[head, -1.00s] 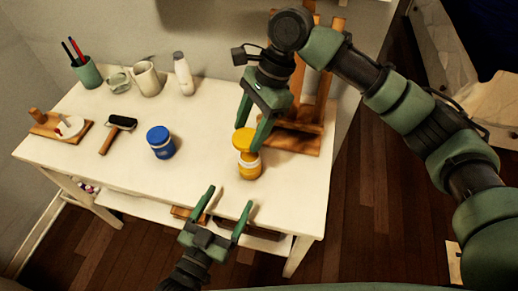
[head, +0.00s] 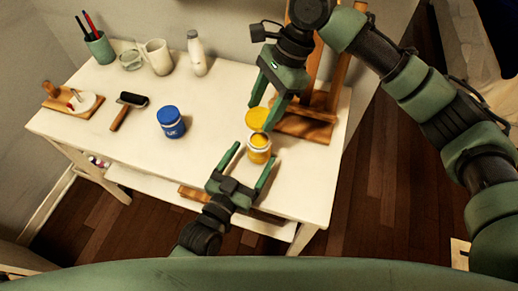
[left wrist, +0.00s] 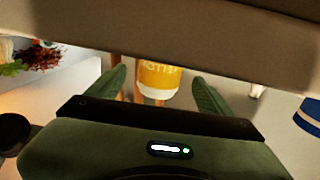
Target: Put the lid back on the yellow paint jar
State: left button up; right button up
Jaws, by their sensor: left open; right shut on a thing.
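The yellow paint jar (head: 258,150) stands upright near the front right of the white table, its top open and yellow paint showing inside. My right gripper (head: 264,108) is shut on the yellow lid (head: 256,119), which is just behind and apparently above the jar, apart from it. My left gripper (head: 253,156) is open at the jar's near side, one finger on either side. In the left wrist view the jar (left wrist: 158,77) shows between the open fingers (left wrist: 163,88). I cannot tell whether the fingers touch it.
A blue jar (head: 171,122) stands left of the yellow one. A roller (head: 128,109), a palette board (head: 72,103), a mug (head: 158,57), a white bottle (head: 196,54) and a pen cup (head: 100,48) are farther off. A wooden easel (head: 316,128) stands close behind the lid.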

aim_at(259, 145)
pick_arm(q)
jog(key=shift+x, duration=2.4)
grip_shut()
